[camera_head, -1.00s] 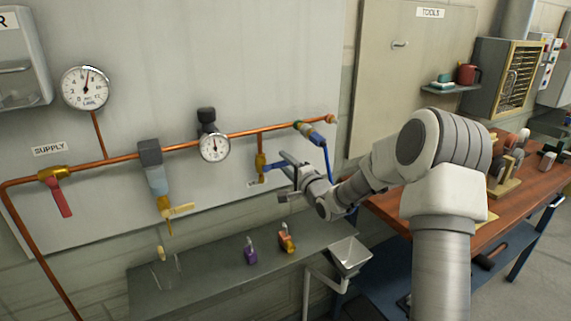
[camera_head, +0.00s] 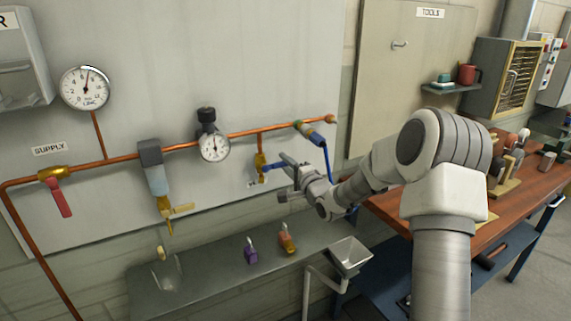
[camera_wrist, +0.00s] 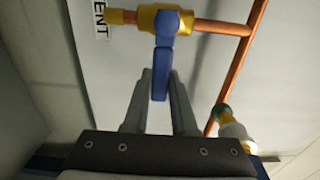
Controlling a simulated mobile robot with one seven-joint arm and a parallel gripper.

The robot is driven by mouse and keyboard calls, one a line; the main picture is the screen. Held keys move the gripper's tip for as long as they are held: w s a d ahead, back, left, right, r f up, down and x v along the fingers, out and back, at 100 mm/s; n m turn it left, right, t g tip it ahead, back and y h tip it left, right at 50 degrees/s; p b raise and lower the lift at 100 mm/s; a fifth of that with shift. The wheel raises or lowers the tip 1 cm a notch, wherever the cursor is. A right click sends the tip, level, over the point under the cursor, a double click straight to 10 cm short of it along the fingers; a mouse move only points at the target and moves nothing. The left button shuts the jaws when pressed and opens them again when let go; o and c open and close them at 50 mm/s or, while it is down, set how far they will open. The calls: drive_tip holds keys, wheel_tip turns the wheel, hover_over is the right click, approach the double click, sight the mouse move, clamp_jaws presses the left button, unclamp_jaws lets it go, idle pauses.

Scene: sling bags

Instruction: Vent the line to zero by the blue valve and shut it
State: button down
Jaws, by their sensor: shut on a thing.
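The blue valve has a yellow body (camera_head: 260,163) on a short copper branch that drops from the main pipe. Its blue handle (camera_wrist: 161,73) points out across that branch, toward my gripper. A partly hidden label ending in "ENT" (camera_wrist: 100,20) is beside its outlet. My gripper (camera_head: 284,163) is at the handle; in the wrist view my gripper (camera_wrist: 160,84) has a finger on each side of it and is shut on it. The large round gauge (camera_head: 84,88) at left has its needle near the top, slightly right of upright.
The red-handled supply valve (camera_head: 60,196) hangs at left. A small gauge (camera_head: 214,147) sits on the main pipe. Another valve (camera_head: 310,132) with a blue hose is right of the branch. Purple (camera_head: 250,253) and orange (camera_head: 287,241) padlocks stand on the shelf below.

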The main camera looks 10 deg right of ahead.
sight(280, 162)
idle(0.8)
drive_tip(key=r+n+b, duration=0.1)
drive_tip(key=n+b, duration=0.1)
drive_tip(key=n, duration=0.1)
drive_tip(key=r+n+b, duration=0.1)
drive_tip(key=n, duration=0.1)
drive_tip(key=shift+s+a+r, duration=0.1)
drive_tip(key=shift+a+r, duration=0.2)
drive_tip(key=shift+a, duration=0.05)
drive_tip(key=n, duration=0.1)
drive_tip(key=r+n+b, duration=0.1)
drive_tip(key=a+n+b, duration=0.1)
drive_tip(key=shift+s+r+n, duration=0.2)
drive_tip(key=shift+r+n, duration=0.05)
drive_tip(key=shift+n, duration=0.15)
drive_tip(key=n+b, duration=0.1)
drive_tip(key=a+r+n+b, duration=0.1)
drive_tip(key=n, duration=0.1)
drive_tip(key=a+n+b, duration=0.1)
drive_tip(key=shift+s+r+n+b, duration=0.15)
drive_tip(key=shift+s+n+b, duration=0.15)
drive_tip(key=shift+b, duration=0.05)
drive_tip(key=shift+s+a+r+n+b, duration=0.2)
drive_tip(key=shift+a+n+b, duration=0.4)
drive_tip(key=shift+n+b, duration=0.45)
drive_tip(key=shift+s+a+r+n+b, duration=0.2)
drive_tip(key=shift+a+n+b, duration=0.35)
drive_tip(key=shift+n+b, duration=0.5)
drive_tip(key=shift+n, duration=0.3)
